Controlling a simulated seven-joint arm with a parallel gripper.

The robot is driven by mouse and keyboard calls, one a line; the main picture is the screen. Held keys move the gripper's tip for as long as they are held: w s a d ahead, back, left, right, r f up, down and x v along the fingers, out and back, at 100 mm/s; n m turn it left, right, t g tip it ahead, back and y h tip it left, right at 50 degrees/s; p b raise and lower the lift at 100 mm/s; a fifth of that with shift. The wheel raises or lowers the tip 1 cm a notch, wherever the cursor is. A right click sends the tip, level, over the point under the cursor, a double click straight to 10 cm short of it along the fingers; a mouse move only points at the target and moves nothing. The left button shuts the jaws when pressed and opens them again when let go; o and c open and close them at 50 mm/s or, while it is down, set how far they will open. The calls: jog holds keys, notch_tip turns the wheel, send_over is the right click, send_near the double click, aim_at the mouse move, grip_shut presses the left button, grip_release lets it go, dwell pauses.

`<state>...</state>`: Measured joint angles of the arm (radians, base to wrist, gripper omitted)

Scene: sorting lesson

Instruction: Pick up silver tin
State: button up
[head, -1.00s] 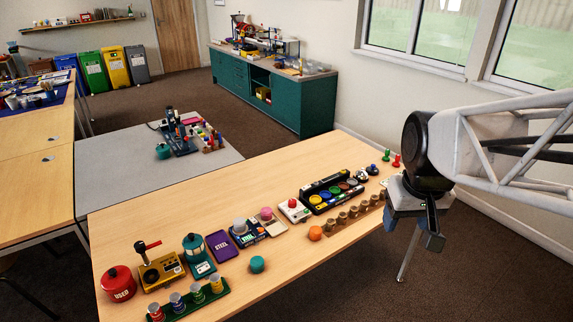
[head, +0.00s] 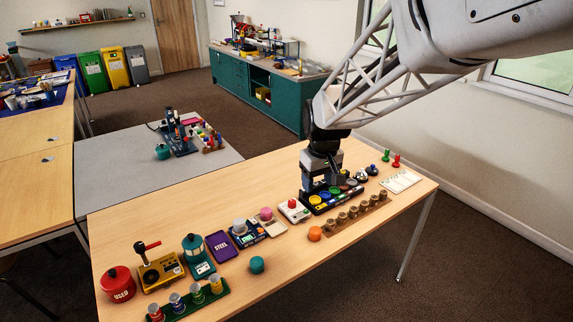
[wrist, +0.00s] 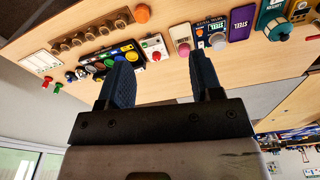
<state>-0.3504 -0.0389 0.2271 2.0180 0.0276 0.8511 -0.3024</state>
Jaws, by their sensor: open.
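A round silver-grey piece, which looks like the silver tin (head: 240,227), sits on a small dark blue device near the middle of the front table. It also shows in the wrist view (wrist: 218,41), ahead of the right finger. My gripper (head: 322,187) is above the black tray of coloured discs, to the right of the tin and apart from it. In the wrist view my gripper (wrist: 162,78) has its two blue fingers spread, with nothing between them.
A pink-topped piece (head: 266,214) and a white box with a red button (head: 294,210) stand between tin and gripper. A purple STEEL plate (head: 220,246) is left of the tin. A wooden rack of brown pegs (head: 352,214) lies in front of the disc tray (head: 322,207).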

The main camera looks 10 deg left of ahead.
jog(key=w+a+f+n, duration=0.2)
jog(key=w+a+f, duration=0.25)
jog(key=a, duration=0.25)
jog(key=w+a+f+n, duration=0.1)
jog(key=w+a+f, duration=0.2)
jog(key=a+f, duration=0.35)
jog(key=n+g, duration=0.1)
jog(key=n, duration=0.1)
send_over(239, 221)
jog(key=f, duration=1)
jog(key=shift+w+d+f, duration=0.2)
jog(key=shift+f, duration=0.1)
jog(key=shift+f, duration=1.2)
jog(key=shift+s+f, duration=0.1)
jog(key=shift+s+a+f, duration=0.1)
jog(key=shift+f, duration=1.15)
jog(key=shift+s+a+f, duration=0.1)
jog(key=shift+f, duration=1.15)
